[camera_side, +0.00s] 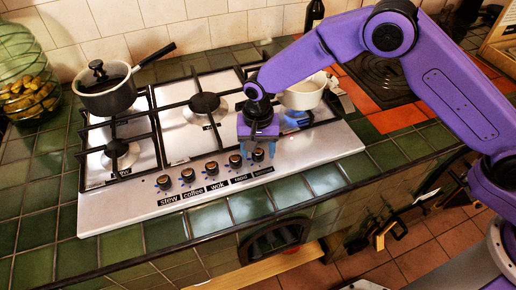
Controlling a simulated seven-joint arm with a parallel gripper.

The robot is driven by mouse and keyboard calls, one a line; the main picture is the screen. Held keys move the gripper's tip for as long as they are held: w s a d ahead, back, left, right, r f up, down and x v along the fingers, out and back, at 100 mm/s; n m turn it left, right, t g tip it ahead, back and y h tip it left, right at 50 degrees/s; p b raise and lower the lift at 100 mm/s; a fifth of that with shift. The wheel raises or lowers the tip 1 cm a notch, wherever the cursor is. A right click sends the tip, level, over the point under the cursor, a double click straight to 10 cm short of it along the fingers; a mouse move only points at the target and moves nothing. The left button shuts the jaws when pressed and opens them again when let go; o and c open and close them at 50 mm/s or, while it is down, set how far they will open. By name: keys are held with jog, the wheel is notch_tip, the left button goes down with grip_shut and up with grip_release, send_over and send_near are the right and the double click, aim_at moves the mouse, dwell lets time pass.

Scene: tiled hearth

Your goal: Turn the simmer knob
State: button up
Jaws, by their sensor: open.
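A steel hob (135,205) has a row of several black and copper knobs along its front edge, each with a black label below. The left labels read stew, coffee and wok. The two right labels are too small to read surely, so I cannot tell which knob is simmer. My gripper (258,143) points down at the rightmost knob (258,155), with its open fingers just above or around it. I cannot tell if they touch it. The fourth knob (235,161) is just left of my gripper.
A lidded grey pot (107,96) stands on the back-left burner, its handle pointing right. A white pot (305,96) sits at the right, partly behind my arm, with a blue flame by it. A green glass jar (25,85) is at far left. Green tiles front the hob.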

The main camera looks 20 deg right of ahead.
jog(key=shift+f, duration=0.15)
jog(key=shift+c, duration=0.2)
jog(key=c, duration=1)
